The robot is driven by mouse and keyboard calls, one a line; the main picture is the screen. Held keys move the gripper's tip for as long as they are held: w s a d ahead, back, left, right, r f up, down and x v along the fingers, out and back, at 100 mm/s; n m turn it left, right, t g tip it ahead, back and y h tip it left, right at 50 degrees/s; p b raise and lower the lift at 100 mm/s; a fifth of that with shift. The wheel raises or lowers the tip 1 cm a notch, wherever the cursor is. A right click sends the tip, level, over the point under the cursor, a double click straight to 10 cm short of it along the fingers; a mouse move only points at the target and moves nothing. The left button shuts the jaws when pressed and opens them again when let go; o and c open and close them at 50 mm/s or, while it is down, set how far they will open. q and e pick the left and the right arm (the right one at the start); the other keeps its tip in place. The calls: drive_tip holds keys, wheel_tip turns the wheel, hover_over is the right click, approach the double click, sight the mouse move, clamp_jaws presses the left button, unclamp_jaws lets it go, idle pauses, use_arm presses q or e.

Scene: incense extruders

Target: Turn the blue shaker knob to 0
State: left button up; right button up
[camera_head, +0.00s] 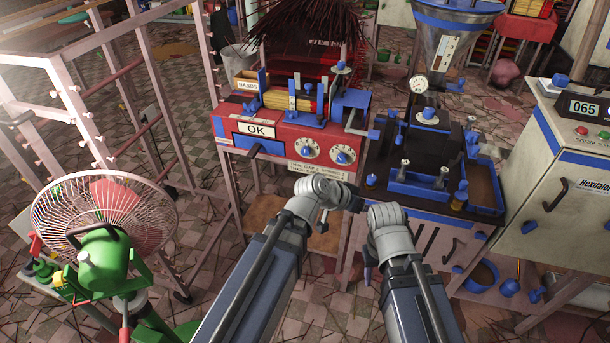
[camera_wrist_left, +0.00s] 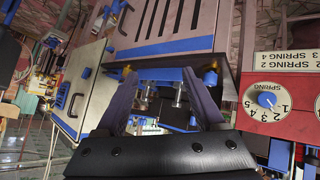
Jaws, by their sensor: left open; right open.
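The red machine (camera_head: 235,130) with an OK plate carries two white dials with blue knobs. The left knob (camera_head: 309,151) and the right knob (camera_head: 343,157) face me; their labels are too small to read in the head view, so I cannot tell which is the shaker knob. In the left wrist view a numbered dial with a blue knob (camera_wrist_left: 267,99) is at the right, beside SPRING lettering. My left gripper (camera_wrist_left: 160,90) is open and empty there, away from that dial. My right gripper (camera_head: 367,262) is small and dark in the head view, below the dials, apart from them.
A black bench (camera_head: 385,180) with blue trays stands right of the red machine. A pale cabinet (camera_head: 575,165) with a 065 display is farther right. A caged fan (camera_head: 105,210) and a pink rack (camera_head: 150,60) are at the left. Floor (camera_head: 300,310) shows in front.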

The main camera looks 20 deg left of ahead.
use_arm(q)
drive_tip(key=w+a+f+t+b, duration=0.2)
drive_tip(key=w+b, duration=0.1)
drive_tip(key=w, duration=0.1)
drive_tip(key=n+t+y+b, duration=0.7)
drive_tip(key=n+t+b, duration=0.2)
drive_tip(key=b, duration=0.3)
approach(305, 154)
drive_tip(key=w, duration=0.1)
drive_tip(key=shift+w, duration=4.15)
use_arm(e)
wheel_tip(305, 154, down, 18)
use_arm(q)
drive_tip(key=shift+c, duration=0.3)
use_arm(e)
drive_tip(key=shift+f, duration=0.1)
use_arm(q)
clamp_jaws()
